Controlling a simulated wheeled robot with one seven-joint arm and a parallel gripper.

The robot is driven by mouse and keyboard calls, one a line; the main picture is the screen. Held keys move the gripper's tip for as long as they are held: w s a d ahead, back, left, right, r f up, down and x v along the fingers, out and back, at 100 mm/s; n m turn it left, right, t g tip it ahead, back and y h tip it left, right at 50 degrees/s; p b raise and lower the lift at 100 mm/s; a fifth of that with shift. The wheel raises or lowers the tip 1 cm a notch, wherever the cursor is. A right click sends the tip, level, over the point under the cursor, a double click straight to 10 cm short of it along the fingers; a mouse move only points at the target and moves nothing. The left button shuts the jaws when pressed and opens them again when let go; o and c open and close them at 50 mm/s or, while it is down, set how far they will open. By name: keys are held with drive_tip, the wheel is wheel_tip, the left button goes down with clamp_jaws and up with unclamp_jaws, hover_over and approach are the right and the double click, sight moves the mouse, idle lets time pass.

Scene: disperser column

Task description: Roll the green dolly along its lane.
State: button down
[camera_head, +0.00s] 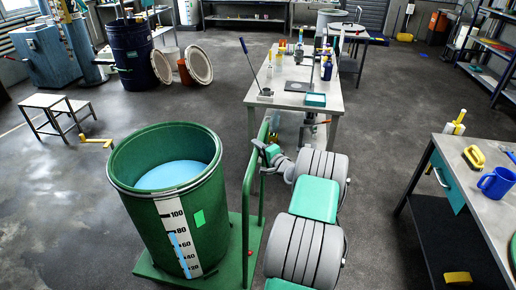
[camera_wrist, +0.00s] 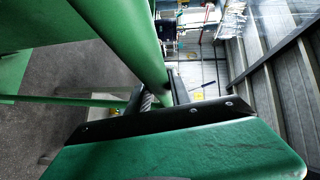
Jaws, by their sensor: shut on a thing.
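The green dolly (camera_head: 236,262) stands at the lower left of the head view. Its upright green handle frame (camera_head: 249,180) rises on the right side. A large open green drum (camera_head: 142,212) stands on the dolly, with pale blue liquid inside and a white scale on its front. My gripper (camera_head: 266,150) is at the handle's far upright, and my arm reaches to it from the right. In the wrist view, my gripper's dark fingers (camera_wrist: 158,92) are closed around a green handle tube (camera_wrist: 143,45). The dolly's wheels are hidden.
A workbench (camera_head: 306,90) stands ahead, just beyond my gripper. Another table (camera_head: 490,195) with a blue mug (camera_head: 496,183) is at right. A step stool (camera_head: 58,110) and a yellow item (camera_head: 97,142) are at left. Open floor lies beyond the drum and left of the workbench.

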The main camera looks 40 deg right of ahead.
idle(0.4)
drive_tip(key=shift+s+d+f+b, duration=0.3)
drive_tip(key=shift+f+b, duration=0.1)
drive_tip(key=shift+b, duration=0.55)
drive_tip(key=shift+s+d+r, duration=0.3)
drive_tip(key=shift+s+d, duration=0.05)
drive_tip(key=shift+s, duration=0.15)
drive_tip(key=c, duration=1.5)
unclamp_jaws()
drive_tip(key=shift+s+d, duration=0.2)
drive_tip(key=o, duration=0.3)
drive_tip(key=shift+w+a, duration=0.2)
drive_tip(key=shift+o, duration=0.2)
drive_tip(key=shift+a, duration=0.1)
